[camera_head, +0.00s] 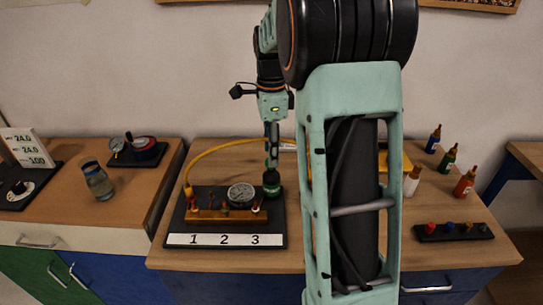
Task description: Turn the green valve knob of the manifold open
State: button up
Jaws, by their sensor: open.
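The manifold (226,214) is a brass-coloured bar on a black base, with a round gauge (241,195) at its back right. A white strip marked 1, 2, 3 (224,240) runs along the front. Small red and pale parts stand on the bar; I cannot make out a green valve knob among them. My gripper (271,160) is open and points down behind and to the right of the gauge. Directly below it is a dark green cylindrical part (271,183) at the base's right edge. Whether the fingers touch it or stand around it I cannot tell.
A yellow hose (208,153) arches from the manifold's left end behind my gripper. My arm hides the table's middle. A jar (97,181) stands on the left bench.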

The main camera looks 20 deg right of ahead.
jog(key=shift+f, duration=1.05)
grip_shut()
